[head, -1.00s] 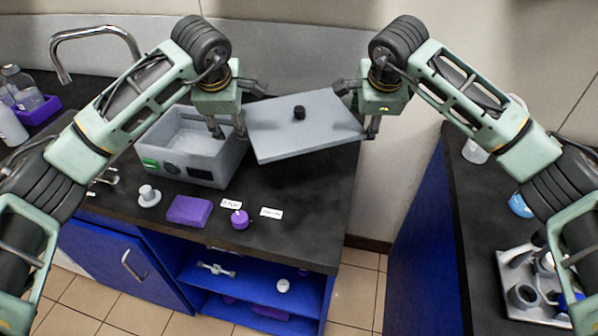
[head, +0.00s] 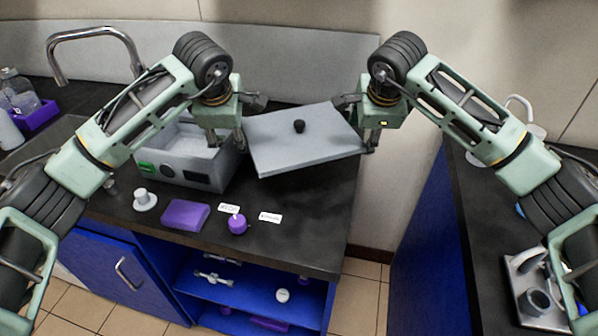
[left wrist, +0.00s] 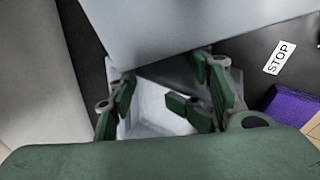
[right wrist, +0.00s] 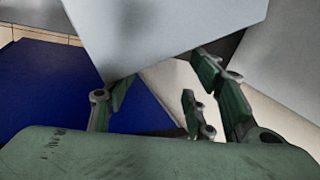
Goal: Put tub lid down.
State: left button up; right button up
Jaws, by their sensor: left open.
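The grey tub lid (head: 305,140) has a black knob on top and lies to the right of the grey tub (head: 205,178), over the black counter. I cannot tell whether it rests fully on the counter. The open tub stands upright. My left gripper (head: 240,140) is at the lid's left edge, between lid and tub, with its fingers spread. My right gripper (head: 368,145) is at the lid's right edge, its fingers also spread. The lid also shows in the left wrist view (left wrist: 190,25) and in the right wrist view (right wrist: 160,35), partly behind the fingers.
A purple block (head: 186,214), a purple knob (head: 238,224), small white labels and a white stopper-like piece (head: 145,199) lie in front of the tub. A tap (head: 95,35) stands at the back left.

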pick_arm(q)
jog(key=shift+s+d, duration=0.1)
jog(key=shift+d, duration=0.3)
jog(key=shift+o, duration=1.3)
jog(key=shift+a, duration=0.8)
jog(key=o, duration=0.3)
jog(key=shift+a, duration=0.3)
pick_arm(e)
jog(key=shift+d, duration=0.75)
pick_arm(q)
jog(key=shift+o, duration=0.2)
pick_arm(e)
jog(key=o, duration=0.5)
jog(key=shift+d, duration=0.1)
pick_arm(q)
jog(key=shift+a, duration=0.1)
pick_arm(e)
jog(key=shift+o, duration=0.2)
pick_arm(q)
jog(key=shift+r, duration=0.1)
jog(key=v, duration=1.1)
jog(key=shift+s+r, duration=0.2)
jog(key=shift+r, duration=0.15)
pick_arm(e)
jog(key=v, duration=1.2)
